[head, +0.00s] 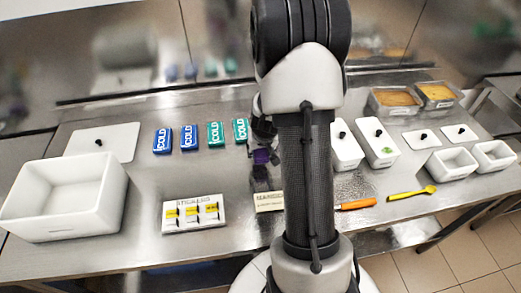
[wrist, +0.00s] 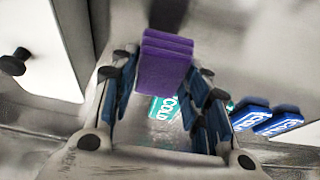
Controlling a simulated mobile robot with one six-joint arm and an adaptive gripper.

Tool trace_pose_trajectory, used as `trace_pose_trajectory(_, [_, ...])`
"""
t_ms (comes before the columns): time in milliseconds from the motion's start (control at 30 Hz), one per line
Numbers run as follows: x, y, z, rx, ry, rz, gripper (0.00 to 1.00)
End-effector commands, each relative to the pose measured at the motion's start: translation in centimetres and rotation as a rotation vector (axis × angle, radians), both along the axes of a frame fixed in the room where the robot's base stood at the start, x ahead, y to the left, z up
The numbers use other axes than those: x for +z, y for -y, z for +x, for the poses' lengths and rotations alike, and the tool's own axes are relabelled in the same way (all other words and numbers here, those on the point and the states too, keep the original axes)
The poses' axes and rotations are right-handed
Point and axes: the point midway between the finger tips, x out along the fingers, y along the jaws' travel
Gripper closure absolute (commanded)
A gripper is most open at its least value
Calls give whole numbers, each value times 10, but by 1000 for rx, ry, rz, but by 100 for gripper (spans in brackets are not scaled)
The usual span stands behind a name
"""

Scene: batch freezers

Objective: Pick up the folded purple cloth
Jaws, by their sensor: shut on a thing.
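The folded purple cloth (wrist: 163,68) shows large in the wrist view, as a stack of layers between the fingers of my gripper (wrist: 165,90). The jaws are shut on it. In the head view the cloth (head: 262,156) is a small purple patch just left of my arm, held by my gripper (head: 263,150). It appears above the steel table (head: 235,185), with a dark purple reflection or shadow below it. My arm hides part of the gripper and the table behind it.
Blue and green COLD packs (head: 189,138) stand in a row behind left. A white tray with yellow items (head: 193,226) and a large white bin (head: 65,225) are left. A label card (head: 269,202) lies near front. White lidded tubs (head: 376,142), an orange-handled tool (head: 356,205) and a yellow spoon (head: 412,193) are right.

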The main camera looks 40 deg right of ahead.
Motion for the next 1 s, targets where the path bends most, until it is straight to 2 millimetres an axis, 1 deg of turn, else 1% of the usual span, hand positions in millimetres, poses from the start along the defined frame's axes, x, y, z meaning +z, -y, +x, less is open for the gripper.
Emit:
trace_pose_trajectory(33, [19,0,0,-1,1,0,81])
trace_pose_trajectory(300, [78,0,0,0,1,-1,81])
trace_pose_trajectory(500, [118,0,1,0,3,-2,81])
trace_pose_trajectory(700, [144,0,1,-1,2,-1,81])
trace_pose_trajectory(833, [152,0,0,-1,1,0,81])
trace_pose_trajectory(1000, [154,0,0,-1,0,0,81])
